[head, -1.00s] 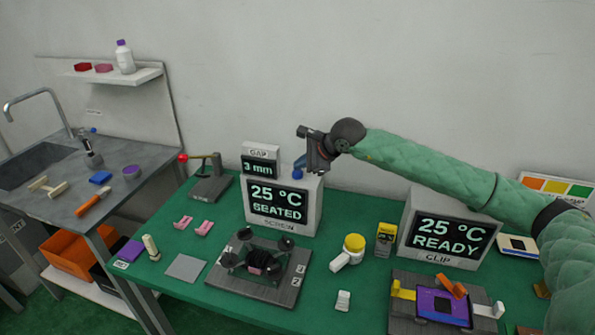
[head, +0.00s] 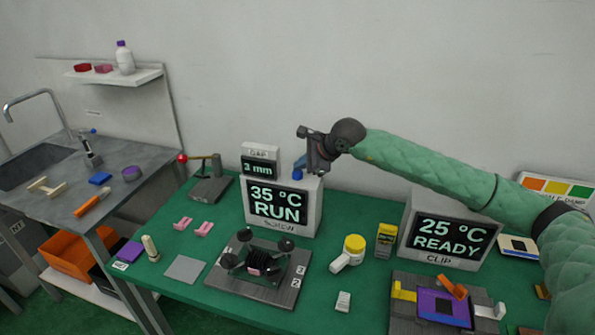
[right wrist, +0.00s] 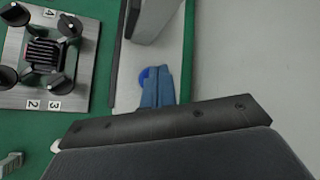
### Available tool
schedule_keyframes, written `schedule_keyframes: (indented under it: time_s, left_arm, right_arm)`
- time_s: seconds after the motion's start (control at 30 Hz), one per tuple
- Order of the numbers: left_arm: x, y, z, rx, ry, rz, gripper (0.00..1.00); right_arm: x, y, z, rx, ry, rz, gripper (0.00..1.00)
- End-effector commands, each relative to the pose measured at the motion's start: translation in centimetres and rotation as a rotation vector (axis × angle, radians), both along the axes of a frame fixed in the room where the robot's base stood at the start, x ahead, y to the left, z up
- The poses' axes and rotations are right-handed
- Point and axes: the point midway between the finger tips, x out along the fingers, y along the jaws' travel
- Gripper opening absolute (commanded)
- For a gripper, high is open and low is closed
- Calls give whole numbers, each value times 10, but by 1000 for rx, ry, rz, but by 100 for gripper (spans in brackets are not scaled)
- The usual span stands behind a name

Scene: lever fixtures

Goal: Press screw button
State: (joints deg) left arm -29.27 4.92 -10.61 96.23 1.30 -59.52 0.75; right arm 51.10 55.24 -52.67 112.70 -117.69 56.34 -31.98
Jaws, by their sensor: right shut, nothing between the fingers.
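The screw box (head: 304,210) stands at the back of the green table, and its display (head: 277,203) reads "35 °C RUN" above a "SCREW" label. A blue button (head: 297,175) sits on top of the box near its right side. My right gripper (head: 299,168) is shut and empty, its fingertips down at the button. In the right wrist view the blue fingertips (right wrist: 158,88) overlap the blue button (right wrist: 143,76), so most of it is hidden; contact cannot be told for sure. My left gripper is not in view.
A small "GAP 3 mm" display (head: 259,166) stands on the box's left part. In front is a plate with black knobs (head: 250,288). The clip box (head: 447,235), reading "25 °C READY", stands to the right. A red-knobbed lever (head: 207,178) stands left.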

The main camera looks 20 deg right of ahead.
Motion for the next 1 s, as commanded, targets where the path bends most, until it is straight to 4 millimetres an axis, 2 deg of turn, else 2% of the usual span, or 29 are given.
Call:
schedule_keyframes:
  time_s: [0.3,0.73,1.0]
  left_arm:
    - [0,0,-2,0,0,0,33]
    - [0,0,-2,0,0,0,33]
    - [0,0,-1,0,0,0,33]
  right_arm:
    - [0,0,14,-1,-1,0,0]
    - [0,0,18,1,-1,0,0]
    - [0,0,37,2,-2,0,0]
